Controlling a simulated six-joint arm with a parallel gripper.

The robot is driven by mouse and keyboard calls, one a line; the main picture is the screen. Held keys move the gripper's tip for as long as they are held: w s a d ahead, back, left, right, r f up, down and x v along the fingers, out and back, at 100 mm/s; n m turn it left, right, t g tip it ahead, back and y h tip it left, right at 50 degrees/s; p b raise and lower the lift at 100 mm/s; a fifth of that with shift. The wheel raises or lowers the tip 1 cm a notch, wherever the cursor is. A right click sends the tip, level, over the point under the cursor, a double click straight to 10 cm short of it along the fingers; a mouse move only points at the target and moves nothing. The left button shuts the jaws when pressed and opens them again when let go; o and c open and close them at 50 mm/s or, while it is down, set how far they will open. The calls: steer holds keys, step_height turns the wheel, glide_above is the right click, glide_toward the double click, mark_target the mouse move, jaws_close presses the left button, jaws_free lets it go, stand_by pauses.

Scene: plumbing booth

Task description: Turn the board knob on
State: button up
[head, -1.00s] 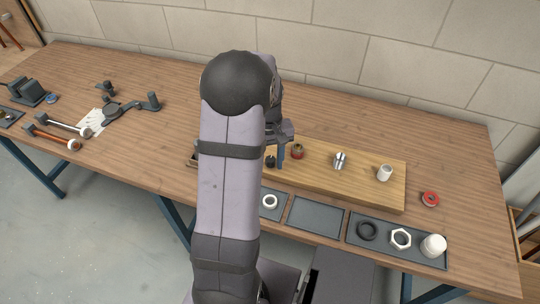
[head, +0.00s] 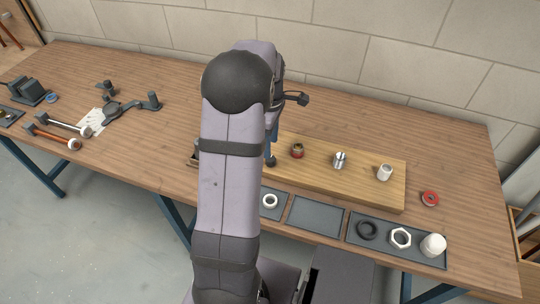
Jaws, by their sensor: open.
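The wooden board (head: 362,190) lies on the workbench, its left part hidden behind my arm. A small dark knob-like part (head: 270,161) shows at the arm's right edge, over the board's visible left end; I cannot tell its turn position. My gripper (head: 271,147) is mostly hidden behind my arm. A blue-grey finger shows just above the dark part, pointing down. The gripper is open, and I cannot tell whether it touches or surrounds the dark part.
On the board stand a red-and-brass fitting (head: 297,150), a silver fitting (head: 340,160) and a white one (head: 385,172). Trays (head: 316,214) line the front edge with rings, a nut and a white cap (head: 433,245). A red tape roll (head: 430,198) lies right. Tools lie left.

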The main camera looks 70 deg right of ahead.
mark_target(271, 161)
steer(key=shift+f+p, duration=0.95)
steer(key=shift+f, duration=2.4)
steer(key=c, duration=1)
